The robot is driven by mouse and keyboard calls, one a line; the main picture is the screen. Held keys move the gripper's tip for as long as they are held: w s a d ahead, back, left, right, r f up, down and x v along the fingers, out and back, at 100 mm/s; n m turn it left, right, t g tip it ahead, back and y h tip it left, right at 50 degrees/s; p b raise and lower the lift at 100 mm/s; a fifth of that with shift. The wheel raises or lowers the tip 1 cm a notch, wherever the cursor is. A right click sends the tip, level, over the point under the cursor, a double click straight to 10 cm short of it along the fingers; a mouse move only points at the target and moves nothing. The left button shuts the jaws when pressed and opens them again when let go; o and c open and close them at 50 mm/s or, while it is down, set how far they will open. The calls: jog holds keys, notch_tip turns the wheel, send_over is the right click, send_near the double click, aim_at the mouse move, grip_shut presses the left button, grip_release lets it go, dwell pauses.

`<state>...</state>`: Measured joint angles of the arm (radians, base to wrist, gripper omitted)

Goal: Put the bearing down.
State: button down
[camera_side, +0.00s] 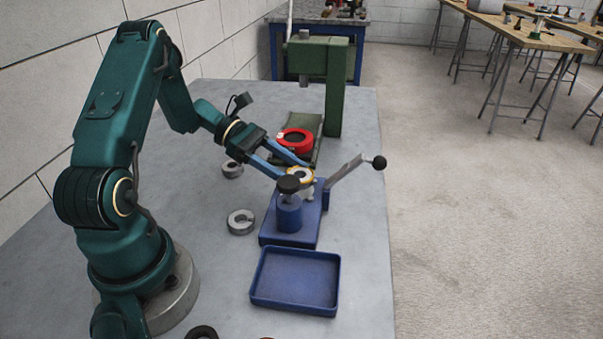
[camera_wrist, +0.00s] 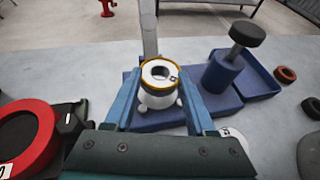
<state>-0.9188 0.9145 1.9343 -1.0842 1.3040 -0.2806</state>
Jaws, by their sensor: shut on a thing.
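The bearing (camera_side: 299,173), a pale ring with a yellow rim, is between the fingertips of my gripper (camera_side: 292,170) in the side view. In the wrist view the bearing (camera_wrist: 160,74) shows from above with a dark centre hole, and my gripper (camera_wrist: 160,92) has a blue finger on each side of it. My gripper is shut on it. A white rounded piece with small feet (camera_wrist: 160,100) is directly below the bearing, over the blue fixture base (camera_side: 290,238). I cannot tell whether bearing and white piece touch.
A black-knobbed blue post (camera_side: 289,212) stands close in front of my fingers. A lever with a black ball (camera_side: 379,162) rises at right. An empty blue tray (camera_side: 295,280) lies nearer. Grey rings (camera_side: 241,222) lie left; a red ring (camera_side: 295,140) sits by the green press (camera_side: 335,90).

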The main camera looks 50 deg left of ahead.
jog(key=shift+f, duration=0.9)
jog(key=shift+f, duration=0.2)
jog(key=shift+c, duration=1.1)
grip_release()
jog(key=v, duration=0.3)
jog(key=shift+s+a+r, duration=0.1)
jog(key=shift+a+r, duration=0.05)
jog(key=shift+a, duration=0.2)
jog(key=shift+s+a+r, duration=0.3)
jog(key=shift+s+a, duration=0.1)
jog(key=shift+a, duration=0.1)
jog(key=c, duration=0.4)
